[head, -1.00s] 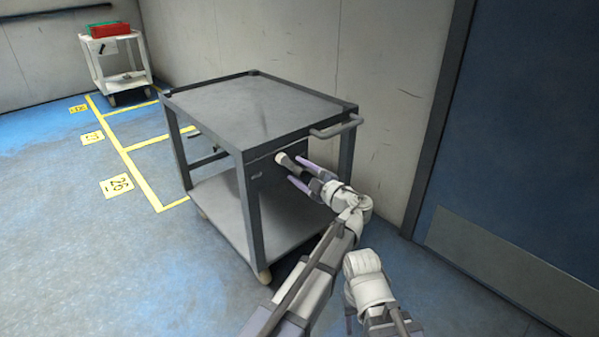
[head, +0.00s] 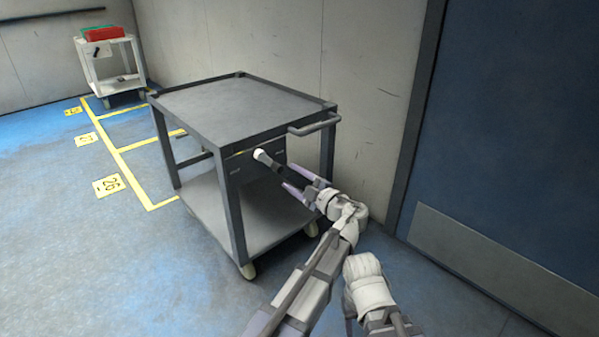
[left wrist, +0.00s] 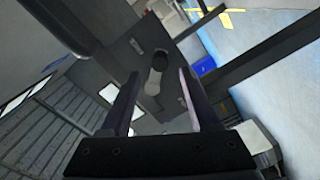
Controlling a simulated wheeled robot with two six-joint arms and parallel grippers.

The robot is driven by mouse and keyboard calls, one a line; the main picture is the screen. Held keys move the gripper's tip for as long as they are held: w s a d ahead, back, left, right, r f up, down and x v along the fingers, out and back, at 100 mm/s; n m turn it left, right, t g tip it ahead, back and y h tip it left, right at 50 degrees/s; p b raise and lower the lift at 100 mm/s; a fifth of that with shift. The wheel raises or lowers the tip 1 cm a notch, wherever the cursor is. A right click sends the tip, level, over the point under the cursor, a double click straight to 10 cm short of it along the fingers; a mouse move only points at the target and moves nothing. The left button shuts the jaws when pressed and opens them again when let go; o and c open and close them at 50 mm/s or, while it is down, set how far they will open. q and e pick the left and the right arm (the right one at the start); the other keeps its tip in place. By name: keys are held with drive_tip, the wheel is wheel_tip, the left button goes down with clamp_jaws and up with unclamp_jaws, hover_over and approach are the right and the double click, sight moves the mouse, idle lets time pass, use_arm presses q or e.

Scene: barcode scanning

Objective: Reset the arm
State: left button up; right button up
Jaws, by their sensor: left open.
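My left gripper (head: 288,176) is open, its two purple fingers pointing at the side of the grey cart (head: 245,103). A barcode scanner (head: 262,156) with a white head and a dark handle is at the dark panel under the cart's top. In the left wrist view the scanner (left wrist: 154,84) shows between and beyond the open fingers (left wrist: 158,74), against the panel. No finger is seen closed on it. How the scanner is held at the panel is unclear. Part of my right arm shows at the lower right of the head view; its gripper is out of view.
A wall stands behind the cart and a blue door (head: 500,150) is at the right. A white cart (head: 110,70) with red and green bins (head: 103,33) stands far left. Yellow floor markings (head: 140,190) lie left of the grey cart. Open blue floor is at the left.

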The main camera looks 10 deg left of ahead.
use_arm(q)
drive_tip(key=s+a+f+m+g+h, duration=0.3)
drive_tip(key=s+a+f+m+g, duration=0.15)
drive_tip(key=s+f, duration=0.2)
drive_tip(key=s+a+f+m+g+h, duration=0.25)
drive_tip(key=s+f+m, duration=0.25)
drive_tip(key=f, duration=0.3)
drive_tip(key=s+d+f+m+g+h, duration=0.2)
drive_tip(key=s+d+f+m+h, duration=0.15)
drive_tip(key=s+m, duration=0.25)
drive_tip(key=s+d+f+m+g+h, duration=0.1)
drive_tip(key=s+d+f+m+h, duration=0.1)
drive_tip(key=s+f+m+h, duration=0.35)
drive_tip(key=s+d+r+m+y+p, duration=0.1)
drive_tip(key=s+d+r+m+p, duration=0.1)
drive_tip(key=d+r+p, duration=0.4)
drive_tip(key=s+d+r+m+g+p, duration=0.1)
drive_tip(key=s+d+r+p, duration=0.1)
drive_tip(key=r+p, duration=0.65)
drive_tip(key=s+d+r+m+y+p, duration=0.1)
drive_tip(key=s+d+r+m+p, duration=0.15)
drive_tip(key=r+p, duration=0.45)
wheel_tip(320, 180, up, 37)
drive_tip(key=p, duration=3.5)
drive_tip(key=shift+w+d, duration=0.2)
drive_tip(key=shift+d, duration=0.15)
drive_tip(key=shift+n+h, duration=0.25)
